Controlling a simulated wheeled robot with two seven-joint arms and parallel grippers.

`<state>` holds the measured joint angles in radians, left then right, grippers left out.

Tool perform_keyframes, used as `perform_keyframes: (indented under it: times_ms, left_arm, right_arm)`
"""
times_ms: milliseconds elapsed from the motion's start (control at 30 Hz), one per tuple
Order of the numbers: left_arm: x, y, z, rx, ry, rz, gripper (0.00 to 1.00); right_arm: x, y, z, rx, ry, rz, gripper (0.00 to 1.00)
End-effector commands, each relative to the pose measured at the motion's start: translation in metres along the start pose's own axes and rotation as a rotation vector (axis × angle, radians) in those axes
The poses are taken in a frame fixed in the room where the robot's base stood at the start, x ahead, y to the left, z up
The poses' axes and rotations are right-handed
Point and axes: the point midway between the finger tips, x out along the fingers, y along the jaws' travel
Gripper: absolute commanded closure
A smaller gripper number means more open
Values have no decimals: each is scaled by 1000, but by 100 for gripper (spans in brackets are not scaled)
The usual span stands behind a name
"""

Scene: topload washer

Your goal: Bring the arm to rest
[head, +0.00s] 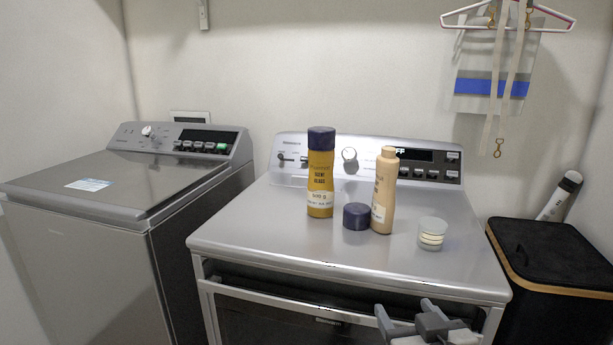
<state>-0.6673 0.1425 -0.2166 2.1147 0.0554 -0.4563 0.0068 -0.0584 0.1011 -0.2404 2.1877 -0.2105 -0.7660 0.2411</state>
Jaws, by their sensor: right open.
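My right gripper (407,319) shows at the bottom edge of the head view, in front of the right-hand machine (270,235). Its two grey fingers are apart, and I see nothing between them. It is below the machine's top surface, near its front right. The rest of my right arm is cut off by the picture's lower edge. My left gripper is not in view.
A yellow bottle with a dark cap (320,175), a dark cap-like piece (356,217), a tan bottle (385,190) and a small jar (432,233) stand on the machine. A topload washer (110,180) stands left, a black bin (555,255) right.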

Motion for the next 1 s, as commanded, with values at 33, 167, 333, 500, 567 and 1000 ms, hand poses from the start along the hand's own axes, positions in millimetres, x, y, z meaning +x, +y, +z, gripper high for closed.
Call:
perform_keyframes:
  times_ms: [33,167,333,500,567,1000]
  left_arm:
    - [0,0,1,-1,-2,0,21]
    - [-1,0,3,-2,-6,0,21]
    - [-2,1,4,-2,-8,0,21]
    - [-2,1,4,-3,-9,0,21]
    - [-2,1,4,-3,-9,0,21]
    - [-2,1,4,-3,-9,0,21]
  right_arm:
    - [-5,-3,23,-1,-40,-16,37]
    - [-25,-13,82,-3,-136,-67,37]
    - [-78,-29,173,14,-288,-143,37]
    - [-122,-38,223,35,-377,-183,37]
    - [-130,-40,231,40,-392,-189,37]
    - [-136,-40,236,43,-402,-193,37]
